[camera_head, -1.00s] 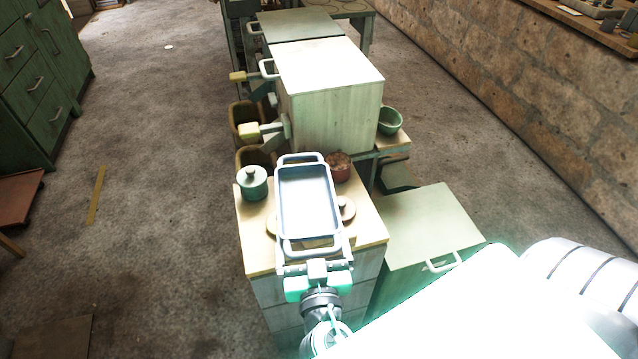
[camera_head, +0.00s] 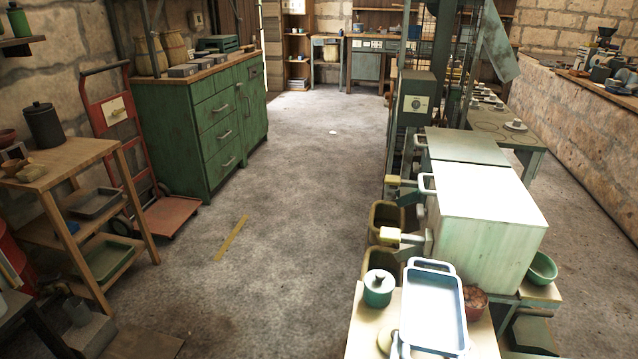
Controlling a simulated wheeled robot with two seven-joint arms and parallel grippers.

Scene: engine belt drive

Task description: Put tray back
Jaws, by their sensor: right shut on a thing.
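The tray (camera_head: 433,312) is a pale blue-grey rectangular pan with a light handle at each short end. It is above the light wooden top of a small cabinet (camera_head: 368,322) at the bottom of the head view. My right gripper (camera_head: 428,355) is shut on its near end, mostly cut off by the bottom edge. Whether the tray touches the cabinet top cannot be told. My left gripper is not in view.
A green lidded pot (camera_head: 378,288) stands left of the tray, and a reddish-brown bowl (camera_head: 475,302) right of it. A white box-shaped unit (camera_head: 487,215) stands behind. A green bowl (camera_head: 541,268) is at right. The floor to the left is mostly clear.

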